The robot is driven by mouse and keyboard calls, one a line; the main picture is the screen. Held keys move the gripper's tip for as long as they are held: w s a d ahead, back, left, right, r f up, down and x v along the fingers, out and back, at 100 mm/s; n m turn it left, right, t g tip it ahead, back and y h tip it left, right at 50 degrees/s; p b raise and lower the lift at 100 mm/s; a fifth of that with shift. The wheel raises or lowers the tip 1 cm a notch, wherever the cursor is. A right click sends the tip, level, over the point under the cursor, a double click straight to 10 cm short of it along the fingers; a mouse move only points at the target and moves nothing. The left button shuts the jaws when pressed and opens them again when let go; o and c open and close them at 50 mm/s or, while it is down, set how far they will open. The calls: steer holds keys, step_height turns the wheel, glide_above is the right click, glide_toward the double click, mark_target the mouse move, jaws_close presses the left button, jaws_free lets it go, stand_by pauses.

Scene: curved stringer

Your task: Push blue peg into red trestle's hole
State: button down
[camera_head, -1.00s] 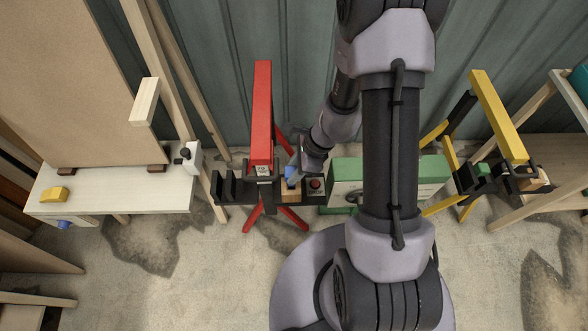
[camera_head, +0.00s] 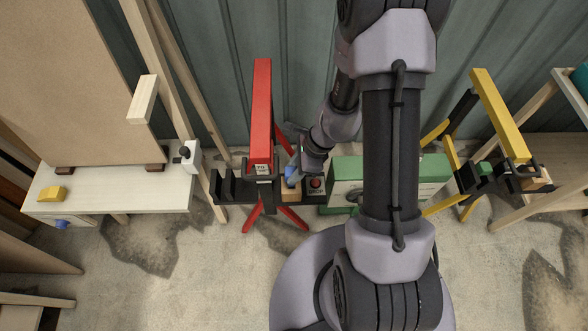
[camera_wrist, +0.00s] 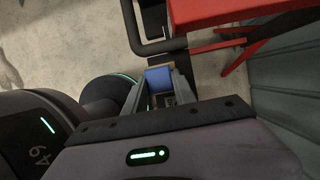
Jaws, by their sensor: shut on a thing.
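The red trestle (camera_head: 262,110) stands left of my arm in the head view, with its long beam running away from me and splayed red legs below. Part of it also shows at the top of the wrist view (camera_wrist: 215,13). My gripper (camera_head: 292,174) is just right of the beam's near end. In the wrist view my gripper (camera_wrist: 160,86) is shut on the blue peg (camera_wrist: 160,78), which sits between the fingertips. Blue also shows at the fingertips in the head view (camera_head: 289,173). The trestle's hole cannot be made out.
A dark shelf with a wooden block (camera_head: 291,195) and a red-buttoned box (camera_head: 315,186) lies below my gripper. A green case (camera_head: 345,169) is to the right, and a yellow trestle (camera_head: 499,115) farther right. A pale bench (camera_head: 120,192) stands at left.

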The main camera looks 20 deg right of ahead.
steer(key=shift+f+b, duration=1.05)
steer(key=shift+f, duration=0.65)
steer(key=shift+f, duration=1)
steer(key=c, duration=0.9)
jaws_free()
steer(key=shift+c, duration=0.2)
steer(key=p+v, duration=1)
steer(key=v, duration=0.7)
steer(key=shift+r+p, duration=0.2)
steer(key=shift+p, duration=0.1)
steer(key=shift+d, duration=0.1)
